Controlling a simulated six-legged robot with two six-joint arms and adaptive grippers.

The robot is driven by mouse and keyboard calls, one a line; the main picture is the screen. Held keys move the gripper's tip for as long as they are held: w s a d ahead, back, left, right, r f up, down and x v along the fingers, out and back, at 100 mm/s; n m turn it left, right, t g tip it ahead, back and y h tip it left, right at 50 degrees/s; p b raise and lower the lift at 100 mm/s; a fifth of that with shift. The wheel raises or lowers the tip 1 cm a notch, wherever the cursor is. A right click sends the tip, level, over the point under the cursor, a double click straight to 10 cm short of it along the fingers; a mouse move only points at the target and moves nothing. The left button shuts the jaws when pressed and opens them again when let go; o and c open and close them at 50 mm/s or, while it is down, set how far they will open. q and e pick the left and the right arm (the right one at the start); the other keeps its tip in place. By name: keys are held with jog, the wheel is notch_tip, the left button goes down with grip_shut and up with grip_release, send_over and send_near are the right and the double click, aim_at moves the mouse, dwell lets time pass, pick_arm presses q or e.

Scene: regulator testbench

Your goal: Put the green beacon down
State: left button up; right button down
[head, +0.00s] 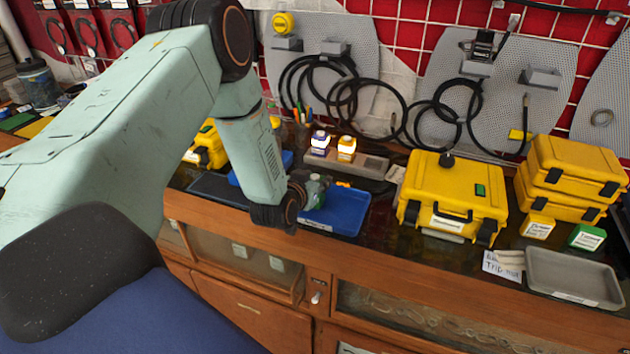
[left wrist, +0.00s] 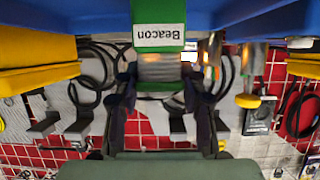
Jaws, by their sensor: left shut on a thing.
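The green beacon (left wrist: 160,12) shows in the left wrist view, with a white "Beacon" label that reads upside down and a grey ribbed part below it. My left gripper (left wrist: 160,88) is shut on it, with a dark finger on each side of the ribbed part. In the head view my left gripper (head: 298,192) is low at the near left of the blue tray (head: 348,222). The beacon (head: 316,187) shows there only as a small greenish shape, partly hidden by the gripper. I cannot tell whether it touches the tray. My right gripper is not in view.
Two lit beacons, one blue (head: 320,142) and one yellow (head: 346,149), stand on a grey strip (head: 372,165) behind the tray. A yellow case (head: 450,190) is to the right. Stacked yellow cases (head: 572,170) and an empty grey tray (head: 573,278) are farther right.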

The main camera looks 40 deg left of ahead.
pick_arm(q)
jog(key=shift+s+a+f, duration=0.1)
jog(key=shift+a, duration=0.15)
jog(key=shift+s, duration=0.1)
jog(key=o, duration=1.2)
jog(key=shift+d, duration=0.2)
jog(key=shift+o, duration=0.3)
jog(key=shift+a, duration=0.15)
